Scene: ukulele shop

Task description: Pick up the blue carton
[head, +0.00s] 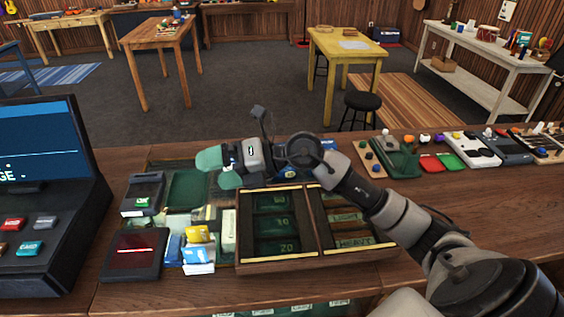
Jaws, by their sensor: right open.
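Small blue cartons or cards stand in a cluster on the counter in the head view: a narrow blue one (173,250) and a blue and white one (195,256) at the front. I cannot tell which is the task's carton. Another blue item (327,145) shows partly behind my right arm. My right gripper (222,168) reaches in from the right, over the counter behind the cluster, with green fingertips. It is open, and nothing shows between its fingers. It is apart from the cluster. My left gripper is out of view.
A wooden compartment tray (318,261) with labelled green slots sits right of the cluster. A card reader (143,195), a dark scanner pad (135,254) and a register screen (38,150) stand left. A yellow carton (197,234) touches the cluster. Pedals and small gadgets line the counter's right.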

